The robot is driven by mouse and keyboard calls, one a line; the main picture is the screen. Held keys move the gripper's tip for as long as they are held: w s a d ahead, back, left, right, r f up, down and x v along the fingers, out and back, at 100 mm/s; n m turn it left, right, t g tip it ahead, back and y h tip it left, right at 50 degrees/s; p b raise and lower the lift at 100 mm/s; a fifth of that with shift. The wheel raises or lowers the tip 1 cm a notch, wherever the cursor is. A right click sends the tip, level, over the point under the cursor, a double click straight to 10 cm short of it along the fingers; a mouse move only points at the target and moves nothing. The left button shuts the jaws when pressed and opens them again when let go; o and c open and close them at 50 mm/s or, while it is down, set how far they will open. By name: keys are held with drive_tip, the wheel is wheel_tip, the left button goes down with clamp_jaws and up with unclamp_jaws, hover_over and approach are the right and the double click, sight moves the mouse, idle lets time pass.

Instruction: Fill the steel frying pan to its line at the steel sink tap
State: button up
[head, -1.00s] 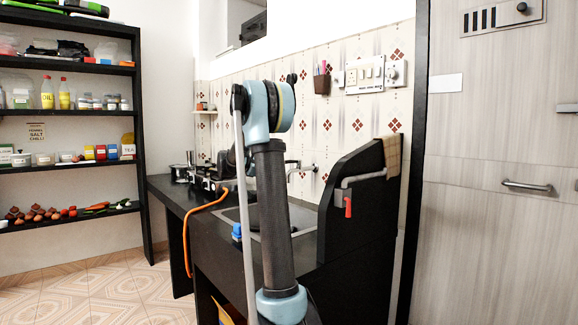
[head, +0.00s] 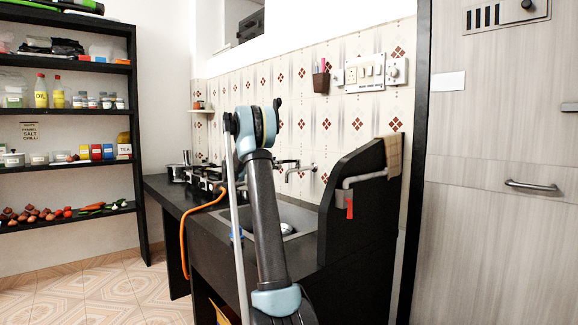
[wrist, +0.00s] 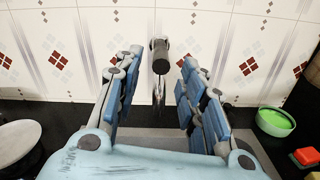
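My gripper (wrist: 152,85) is open in the wrist view, its blue-padded fingers spread apart. Between the fingers, touching neither in the picture, is a dark cylindrical end (wrist: 160,55) with a thin shiny metal part below; I cannot tell whether it belongs to the tap or the pan. In the head view the steel tap (head: 299,171) sticks out from the tiled wall above the sink (head: 296,217). A shiny round metal thing (head: 287,229) shows in the sink; I cannot tell whether it is the pan. My arm hides much of the sink and the gripper in the head view.
The stove (head: 205,176) with an orange hose (head: 183,240) stands left of the sink. A black side panel (head: 360,220) bounds it on the right. In the wrist view a green bowl (wrist: 275,122) and a red block (wrist: 306,156) are at right, a pale disc (wrist: 17,142) at left.

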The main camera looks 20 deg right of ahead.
sight(296, 161)
drive_tip(key=x, duration=1.1)
drive_tip(key=shift+s+f, duration=0.1)
clamp_jaws()
